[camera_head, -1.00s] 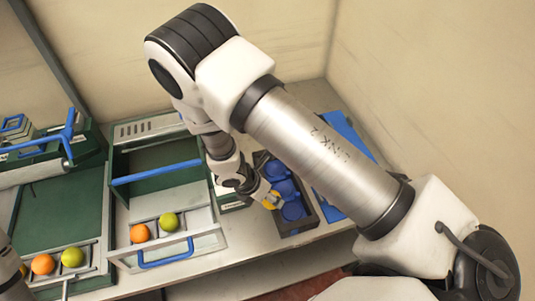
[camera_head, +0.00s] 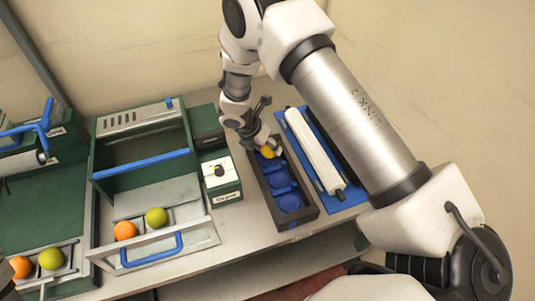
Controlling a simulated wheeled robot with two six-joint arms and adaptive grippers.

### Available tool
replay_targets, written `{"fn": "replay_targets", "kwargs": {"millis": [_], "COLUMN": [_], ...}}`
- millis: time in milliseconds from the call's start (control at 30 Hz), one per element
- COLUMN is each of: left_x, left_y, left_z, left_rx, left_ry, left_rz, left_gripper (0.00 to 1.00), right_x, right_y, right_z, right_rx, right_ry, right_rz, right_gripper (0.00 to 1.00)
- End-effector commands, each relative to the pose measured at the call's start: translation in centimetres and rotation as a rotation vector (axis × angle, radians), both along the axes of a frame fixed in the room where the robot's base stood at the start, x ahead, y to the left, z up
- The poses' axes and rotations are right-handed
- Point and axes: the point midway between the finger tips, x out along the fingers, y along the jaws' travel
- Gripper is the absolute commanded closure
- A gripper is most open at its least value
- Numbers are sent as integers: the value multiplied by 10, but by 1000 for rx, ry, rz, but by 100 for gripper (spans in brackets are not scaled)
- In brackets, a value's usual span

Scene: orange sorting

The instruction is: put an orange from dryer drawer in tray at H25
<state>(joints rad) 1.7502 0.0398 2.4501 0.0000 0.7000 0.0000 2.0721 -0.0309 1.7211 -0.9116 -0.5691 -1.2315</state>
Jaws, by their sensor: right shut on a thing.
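My right gripper (camera_head: 265,147) is shut on a yellow-orange fruit (camera_head: 267,153) at the far end of the dark tray (camera_head: 300,219). The fruit is at or just over the far blue cup; I cannot tell whether it touches it. Two blue cups (camera_head: 289,203) nearer the front are empty. The open dryer drawer (camera_head: 197,238), with a blue handle, holds an orange (camera_head: 124,230) and a yellow-green fruit (camera_head: 156,218).
A green and white box (camera_head: 222,184) stands between dryer and tray. A white roller (camera_head: 315,150) lies on a blue mat (camera_head: 348,195) right of the tray. At left, another unit holds an orange (camera_head: 20,267) and a green fruit (camera_head: 51,259).

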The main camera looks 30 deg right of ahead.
Motion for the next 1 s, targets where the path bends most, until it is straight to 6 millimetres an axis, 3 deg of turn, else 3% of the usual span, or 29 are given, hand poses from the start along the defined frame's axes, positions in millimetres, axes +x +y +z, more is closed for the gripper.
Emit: {"fn": "replay_targets", "kwargs": {"millis": [267,633,667,700,1000], "left_x": [0,0,0,0,0], "left_y": [0,0,0,0,0], "left_z": [-38,-36,-36,-35,-34], "left_rx": [0,0,0,0,0], "left_ry": [1,0,0,0,0], "left_rz": [0,0,0,0,0], "left_gripper": [61,61,61,61,61], "right_x": [5,4,4,4,4], "right_y": [-4,-3,-3,-3,-3], "right_z": [-40,-40,-39,-39,-37], "right_rx": [0,0,0,0,0], "right_ry": [1,1,1,1,0], "right_rz": [1,1,1,1,0], "right_gripper": [81,81,38,34,34]}}
